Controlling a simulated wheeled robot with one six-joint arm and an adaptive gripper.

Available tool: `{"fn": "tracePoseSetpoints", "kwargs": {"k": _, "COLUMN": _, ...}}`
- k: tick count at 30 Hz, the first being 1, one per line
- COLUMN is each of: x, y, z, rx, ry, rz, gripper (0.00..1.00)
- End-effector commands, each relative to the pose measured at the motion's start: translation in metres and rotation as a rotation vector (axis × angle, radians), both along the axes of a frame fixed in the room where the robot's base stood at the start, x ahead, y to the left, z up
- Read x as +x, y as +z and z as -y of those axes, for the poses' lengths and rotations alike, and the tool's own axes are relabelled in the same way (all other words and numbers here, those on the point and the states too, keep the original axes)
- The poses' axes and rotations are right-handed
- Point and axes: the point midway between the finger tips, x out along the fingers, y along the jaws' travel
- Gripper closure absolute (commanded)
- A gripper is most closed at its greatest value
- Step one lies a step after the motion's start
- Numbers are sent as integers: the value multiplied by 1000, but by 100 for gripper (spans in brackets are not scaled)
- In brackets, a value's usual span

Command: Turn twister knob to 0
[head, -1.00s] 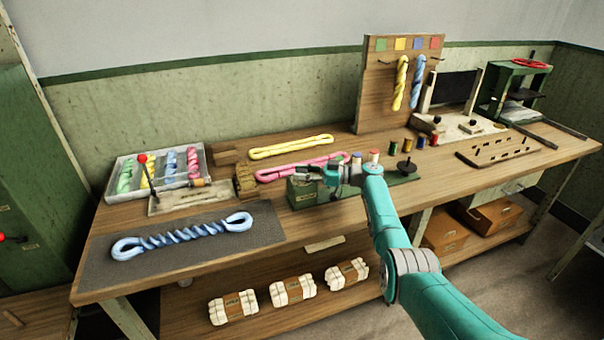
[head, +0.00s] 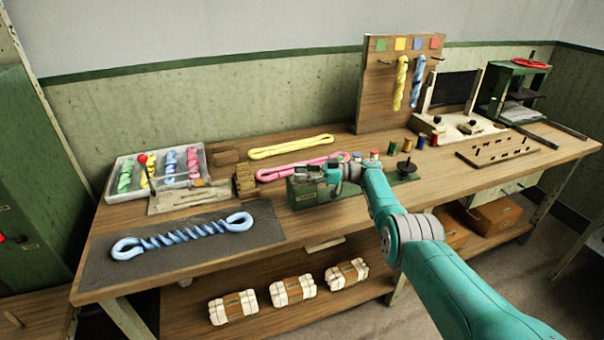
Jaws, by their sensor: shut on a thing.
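The twister is a small green box (head: 303,195) near the front edge of the bench, with a wooden block at its left end. My gripper (head: 305,174) lies low over the left part of the green box, pointing left. Its fingers are shut at the twister knob, which they and the gripper body hide. The knob's setting and the 0 mark cannot be read from here.
A pink skein (head: 295,169) lies just behind the gripper and a yellow skein (head: 290,146) farther back. A twisted blue skein (head: 183,237) lies on a dark mat (head: 105,268) at left. Spools and a black spindle (head: 406,165) stand to the right.

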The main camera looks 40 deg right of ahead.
Motion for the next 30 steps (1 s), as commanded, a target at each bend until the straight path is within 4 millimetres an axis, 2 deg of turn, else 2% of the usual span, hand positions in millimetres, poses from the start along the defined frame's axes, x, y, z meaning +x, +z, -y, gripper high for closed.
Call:
{"fn": "tracePoseSetpoints", "kwargs": {"k": 6, "x": 0, "y": -2, "z": -1, "rx": 0, "ry": 1, "rz": -3, "gripper": 97}}
{"fn": "tracePoseSetpoints", "kwargs": {"k": 7, "x": 0, "y": -2, "z": -1, "rx": 0, "ry": 1, "rz": -3, "gripper": 55}}
{"fn": "tracePoseSetpoints", "kwargs": {"k": 9, "x": 0, "y": -2, "z": -1, "rx": 0, "ry": 1, "rz": -2, "gripper": 37}}
{"fn": "tracePoseSetpoints", "kwargs": {"k": 22, "x": 0, "y": 2, "z": 0, "rx": -1, "ry": 0, "rz": -1, "gripper": 36}}
{"fn": "tracePoseSetpoints", "kwargs": {"k": 30, "x": -1, "y": 24, "z": -1, "rx": -2, "ry": 0, "rz": 1, "gripper": 36}}
